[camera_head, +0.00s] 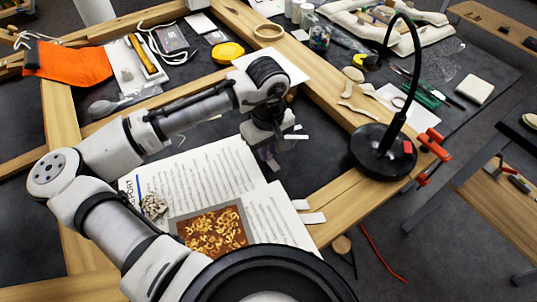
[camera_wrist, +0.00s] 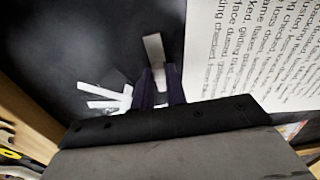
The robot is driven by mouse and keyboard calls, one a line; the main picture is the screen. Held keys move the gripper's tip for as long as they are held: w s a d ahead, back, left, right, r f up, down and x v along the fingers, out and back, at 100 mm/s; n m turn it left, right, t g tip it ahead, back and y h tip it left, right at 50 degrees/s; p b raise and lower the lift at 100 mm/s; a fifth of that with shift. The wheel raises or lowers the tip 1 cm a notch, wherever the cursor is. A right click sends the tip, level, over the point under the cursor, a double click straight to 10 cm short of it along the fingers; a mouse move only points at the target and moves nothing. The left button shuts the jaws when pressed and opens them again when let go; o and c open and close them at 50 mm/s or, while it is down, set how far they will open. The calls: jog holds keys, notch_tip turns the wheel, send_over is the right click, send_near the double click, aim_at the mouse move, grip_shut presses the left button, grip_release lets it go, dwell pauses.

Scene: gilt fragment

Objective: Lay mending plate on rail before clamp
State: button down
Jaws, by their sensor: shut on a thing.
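My gripper (camera_wrist: 162,82) is shut on a small pale, flat strip, the mending plate (camera_wrist: 154,48), which sticks out beyond the dark fingertips in the wrist view. In the head view my gripper (camera_head: 268,160) points down over the dark table, just off the upper right of the printed sheets. The held plate is hard to make out there. The wooden rail (camera_head: 340,195) runs along the right side of the table. Two pale strips (camera_head: 312,218) lie at the rail's lower inner edge.
A black lamp (camera_head: 383,150) stands on the rail beside the clamp. Printed sheets (camera_head: 205,165) and a gilt fragment picture (camera_head: 212,231) lie left of the rail. More pale strips (camera_wrist: 100,97) lie near my gripper in the wrist view. The rail between lamp and lower strips looks clear.

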jog(key=shift+r, duration=0.15)
notch_tip(320, 180, up, 19)
jog(key=b, duration=0.2)
